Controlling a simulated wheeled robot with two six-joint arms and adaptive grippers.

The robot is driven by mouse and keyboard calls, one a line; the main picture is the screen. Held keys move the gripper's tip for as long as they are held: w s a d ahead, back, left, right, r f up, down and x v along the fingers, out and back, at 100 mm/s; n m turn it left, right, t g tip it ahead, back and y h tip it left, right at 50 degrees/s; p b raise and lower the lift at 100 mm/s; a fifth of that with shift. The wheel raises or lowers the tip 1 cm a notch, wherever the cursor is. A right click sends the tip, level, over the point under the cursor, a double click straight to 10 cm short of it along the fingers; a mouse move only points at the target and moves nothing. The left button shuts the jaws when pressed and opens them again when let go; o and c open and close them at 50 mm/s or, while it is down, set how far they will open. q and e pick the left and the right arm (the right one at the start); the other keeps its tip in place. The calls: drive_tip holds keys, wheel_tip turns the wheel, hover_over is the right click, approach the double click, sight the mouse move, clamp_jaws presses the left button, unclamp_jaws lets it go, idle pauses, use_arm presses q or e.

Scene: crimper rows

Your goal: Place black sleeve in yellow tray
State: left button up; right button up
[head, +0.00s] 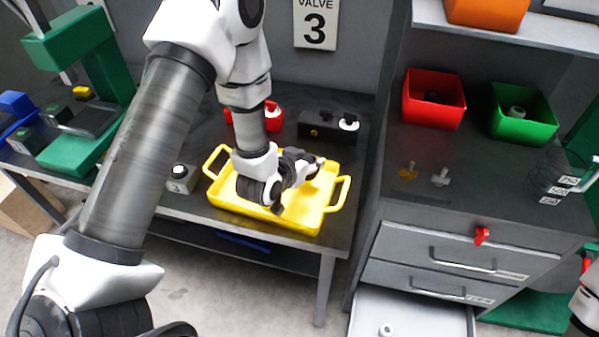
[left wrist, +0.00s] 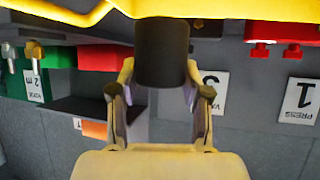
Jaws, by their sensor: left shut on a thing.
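The yellow tray (head: 228,205) with two loop handles sits on the dark table in the head view. Its rim also shows along the top of the left wrist view (left wrist: 65,12). My left gripper (head: 312,168) is low over the tray. In the left wrist view its two fingers (left wrist: 160,95) are shut on the black sleeve (left wrist: 162,52), a short dark cylinder. In the head view the sleeve is hard to make out against the dark gripper. I cannot tell whether it touches the tray floor. My right gripper is not in view.
A red bin (head: 433,98) and a green bin (head: 523,112) stand on the cabinet at right. An open drawer (head: 410,315) below holds a small white part (head: 386,329). A green press (head: 75,150) stands at left. A dark block (head: 328,130) is behind the tray.

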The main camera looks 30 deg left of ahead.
use_arm(q)
drive_tip(key=s+f, duration=0.1)
drive_tip(key=s+f+p, duration=0.1)
drive_tip(key=f, duration=0.1)
drive_tip(key=shift+s+f, duration=0.25)
drive_tip(key=shift+f, duration=0.05)
drive_tip(key=f, duration=0.1)
drive_tip(key=w+f+p, duration=0.1)
drive_tip(key=f, duration=0.1)
drive_tip(key=shift+f, duration=0.15)
drive_tip(key=shift+w+f, duration=0.25)
drive_tip(key=shift+f, duration=0.05)
drive_tip(key=shift+s+r, duration=0.15)
drive_tip(key=shift+s, duration=0.1)
drive_tip(key=shift+s+b, duration=0.15)
drive_tip(key=shift+b, duration=0.15)
drive_tip(key=o, duration=1.1)
drive_tip(key=shift+o, duration=0.2)
drive_tip(key=shift+w+f, duration=0.25)
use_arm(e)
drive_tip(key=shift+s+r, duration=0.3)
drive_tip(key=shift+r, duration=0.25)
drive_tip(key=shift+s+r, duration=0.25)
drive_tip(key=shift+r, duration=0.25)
